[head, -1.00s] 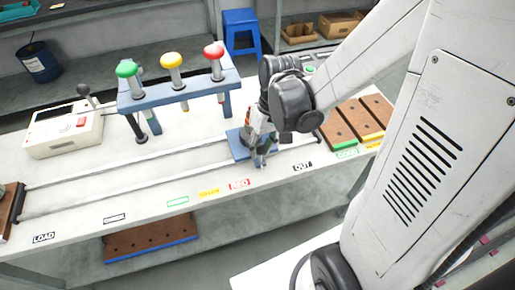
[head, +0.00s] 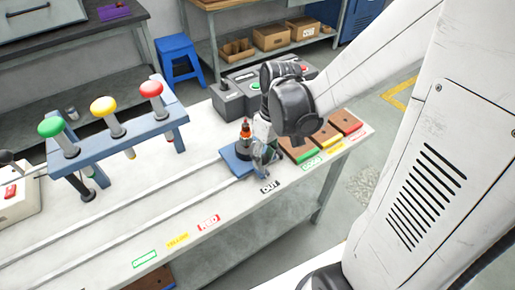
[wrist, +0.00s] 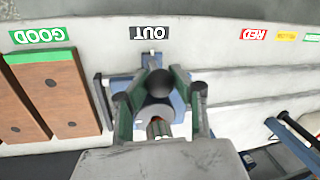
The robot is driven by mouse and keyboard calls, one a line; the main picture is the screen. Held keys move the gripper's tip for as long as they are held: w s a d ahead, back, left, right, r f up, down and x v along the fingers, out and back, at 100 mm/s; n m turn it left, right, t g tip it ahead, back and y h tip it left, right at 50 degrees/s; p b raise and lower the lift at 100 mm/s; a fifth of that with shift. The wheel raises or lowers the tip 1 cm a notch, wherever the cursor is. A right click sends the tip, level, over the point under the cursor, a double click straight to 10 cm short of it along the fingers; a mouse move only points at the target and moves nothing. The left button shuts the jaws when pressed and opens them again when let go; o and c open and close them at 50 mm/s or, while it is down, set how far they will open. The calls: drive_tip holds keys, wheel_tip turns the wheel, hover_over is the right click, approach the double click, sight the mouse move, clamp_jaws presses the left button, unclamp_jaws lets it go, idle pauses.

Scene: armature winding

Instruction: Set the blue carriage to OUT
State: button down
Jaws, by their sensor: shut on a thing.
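The blue carriage (head: 234,164) sits on the two rails at the right part of the bench, carrying an upright part with an orange top (head: 245,132). The OUT label (head: 268,186) is on the bench edge just in front of it. In the wrist view the OUT label (wrist: 150,33) lines up with the carriage (wrist: 151,60). My gripper (head: 262,158) is at the carriage's front right side. In the wrist view my gripper (wrist: 157,98) has its fingers on both sides of a dark round knob (wrist: 156,80) on the carriage and is shut on it. The finger contact is partly hidden.
A blue stand (head: 110,137) with green, yellow and red knobs stands behind the rails at left. Brown blocks (head: 299,148) lie to the right of the carriage, by the GOOD label (head: 311,163). A grey control box (head: 240,93) stands behind. The rails left of the carriage are clear.

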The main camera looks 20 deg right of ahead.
drive_tip(key=shift+w+d, duration=0.1)
drive_tip(key=shift+d, duration=0.05)
drive_tip(key=c, duration=1.4)
unclamp_jaws()
drive_tip(key=shift+d, duration=0.15)
drive_tip(key=shift+r, duration=0.15)
drive_tip(key=shift+r, duration=0.3)
drive_tip(key=r, duration=0.3)
drive_tip(key=d+r, duration=0.1)
drive_tip(key=r, duration=0.3)
drive_tip(key=d+r, duration=0.1)
drive_tip(key=r, duration=0.3)
drive_tip(key=shift+w, duration=0.35)
drive_tip(key=shift+s+a+r+m+t+h, duration=0.35)
drive_tip(key=shift+s+a+r+m+t, duration=0.35)
drive_tip(key=shift+s+t, duration=0.5)
drive_tip(key=shift+s+a+r+m+t+h, duration=0.3)
drive_tip(key=shift+s+a+r+m+t, duration=0.4)
drive_tip(key=shift+t, duration=0.75)
drive_tip(key=shift+s+a+r+m+t+h, duration=0.4)
drive_tip(key=shift+s+a+m+t, duration=0.3)
drive_tip(key=shift+s+t, duration=0.55)
